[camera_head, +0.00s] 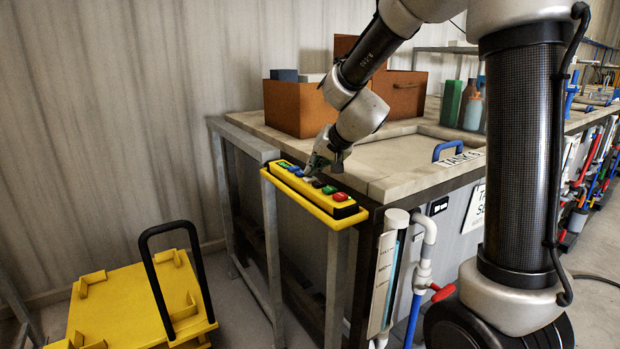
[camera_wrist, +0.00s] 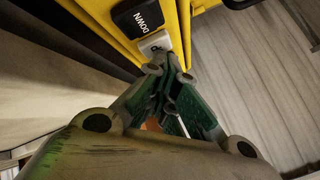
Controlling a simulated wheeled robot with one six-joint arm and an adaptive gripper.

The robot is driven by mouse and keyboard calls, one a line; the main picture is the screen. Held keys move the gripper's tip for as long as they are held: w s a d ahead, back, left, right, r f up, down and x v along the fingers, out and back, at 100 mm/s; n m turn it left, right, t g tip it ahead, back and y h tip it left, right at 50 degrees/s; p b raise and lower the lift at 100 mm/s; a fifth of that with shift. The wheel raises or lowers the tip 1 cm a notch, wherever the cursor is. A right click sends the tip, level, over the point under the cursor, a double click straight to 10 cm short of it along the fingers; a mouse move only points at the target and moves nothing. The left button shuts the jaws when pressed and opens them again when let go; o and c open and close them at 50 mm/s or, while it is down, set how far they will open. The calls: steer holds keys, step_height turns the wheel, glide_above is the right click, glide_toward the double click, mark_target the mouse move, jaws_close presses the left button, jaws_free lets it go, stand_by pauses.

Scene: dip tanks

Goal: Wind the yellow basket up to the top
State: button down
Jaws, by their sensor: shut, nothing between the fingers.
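My gripper (camera_head: 310,174) is shut and empty over the yellow button panel (camera_head: 339,210). In the wrist view, the fingertips of my gripper (camera_wrist: 170,72) are at the edge of a white button (camera_wrist: 155,43) and cover part of its label; a "P" shows. I cannot tell whether they touch it. A black button marked DOWN (camera_wrist: 138,18) sits beside the white one. No yellow basket is clearly visible.
A yellow cart (camera_head: 135,300) with a black handle stands on the floor at left. Grey posts and rails (camera_head: 270,235) carry the panel. Brown boxes (camera_head: 297,108) and bottles (camera_head: 472,110) stand on the tank top. A blue handle (camera_head: 448,147) stands near the TANK label.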

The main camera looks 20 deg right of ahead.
steer(key=shift+r, duration=0.7)
steer(key=shift+r, duration=0.1)
steer(key=shift+r, duration=2.4)
